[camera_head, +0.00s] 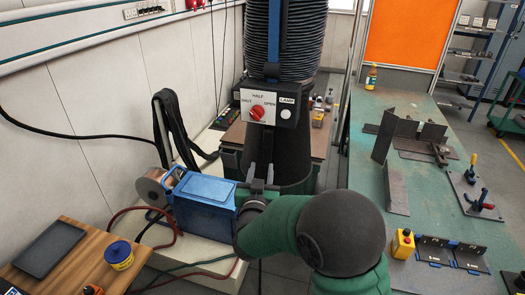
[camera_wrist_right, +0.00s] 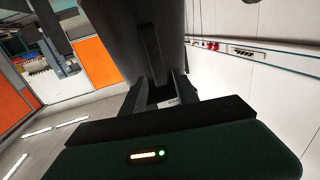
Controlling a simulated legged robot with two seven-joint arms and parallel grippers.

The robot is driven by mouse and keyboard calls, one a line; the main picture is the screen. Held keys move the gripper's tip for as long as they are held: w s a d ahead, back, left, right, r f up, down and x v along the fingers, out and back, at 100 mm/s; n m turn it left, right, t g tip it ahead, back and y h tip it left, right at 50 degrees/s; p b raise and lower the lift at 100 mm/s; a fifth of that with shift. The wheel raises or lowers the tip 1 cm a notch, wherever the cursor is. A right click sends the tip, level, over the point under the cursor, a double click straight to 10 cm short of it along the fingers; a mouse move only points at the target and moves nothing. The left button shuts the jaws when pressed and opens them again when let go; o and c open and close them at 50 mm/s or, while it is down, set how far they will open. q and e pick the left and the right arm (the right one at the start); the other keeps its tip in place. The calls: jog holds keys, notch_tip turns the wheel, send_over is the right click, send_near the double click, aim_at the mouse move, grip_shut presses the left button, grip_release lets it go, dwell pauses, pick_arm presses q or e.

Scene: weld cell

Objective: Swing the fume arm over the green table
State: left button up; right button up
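The fume arm shows in the head view as a black ribbed hose (camera_head: 286,40), a control box (camera_head: 270,105) with a red knob, and a dark hood (camera_head: 291,155) below. It hangs over the area left of the green table (camera_head: 365,205). My right gripper (camera_head: 260,172) is upright in front of the hood, just under the control box. In the right wrist view its two fingers (camera_wrist_right: 160,88) stand apart, with a dark bar on the hood (camera_wrist_right: 150,45) between or just beyond them; contact is unclear. My left gripper is out of view.
On the green table are steel plates (camera_head: 396,185), toggle clamps (camera_head: 482,198), a bottle (camera_head: 371,77) and a yellow button box (camera_head: 403,244). A blue wire feeder (camera_head: 203,200) stands left of my right arm. A wooden bench (camera_head: 70,258) is at lower left.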

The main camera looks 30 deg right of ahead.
aim_at(268, 149)
jog(key=x, duration=0.4)
jog(key=d+p+x, duration=0.1)
jog(key=x, duration=0.1)
jog(key=shift+s+d+r, duration=0.1)
jog(key=shift+d+r, duration=0.1)
jog(key=x, duration=0.4)
jog(key=shift+s+f, duration=0.1)
jog(key=shift+f, duration=0.25)
jog(key=shift+a, duration=0.15)
jog(key=shift+a+r, duration=0.25)
jog(key=shift+a, duration=0.15)
jog(key=shift+s, duration=0.15)
jog(key=c, duration=0.4)
jog(key=shift+d, duration=0.3)
grip_shut()
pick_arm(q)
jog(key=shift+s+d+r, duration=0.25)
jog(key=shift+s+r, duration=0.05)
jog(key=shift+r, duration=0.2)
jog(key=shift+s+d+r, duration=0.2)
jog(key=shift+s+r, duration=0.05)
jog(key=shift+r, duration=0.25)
pick_arm(e)
jog(key=shift+a+f, duration=0.1)
